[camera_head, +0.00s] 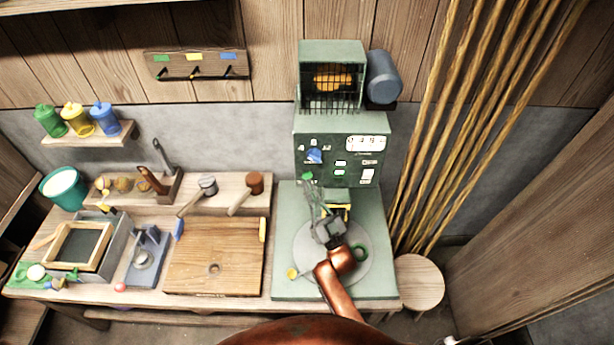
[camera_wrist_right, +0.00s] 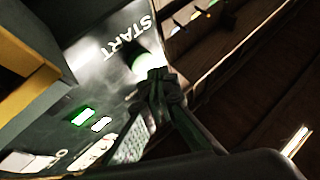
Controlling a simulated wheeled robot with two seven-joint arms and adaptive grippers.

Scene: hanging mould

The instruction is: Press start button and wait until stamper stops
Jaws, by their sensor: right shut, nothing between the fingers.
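The green machine (camera_head: 372,125) stands at the back right with a control panel of small lights and a blue knob (camera_head: 315,155). The START label (camera_wrist_right: 128,38) shows in the right wrist view, with a round green start button (camera_wrist_right: 143,62) beside it. My right gripper (camera_wrist_right: 156,76) is shut and empty. Its tips overlap the lower edge of the button; I cannot tell whether they press it. In the head view my right gripper (camera_head: 310,184) reaches up to the panel's lower left. A yellow-edged part (camera_head: 345,207), perhaps the stamper, is partly hidden behind my arm. My left gripper is out of view.
A round grey plate (camera_head: 378,262) lies on the machine's green base, under my right arm. A wooden board (camera_head: 215,255) and mallets lie on the bench to the left. Ropes (camera_head: 465,120) hang at the right, above a round stool (camera_head: 420,280).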

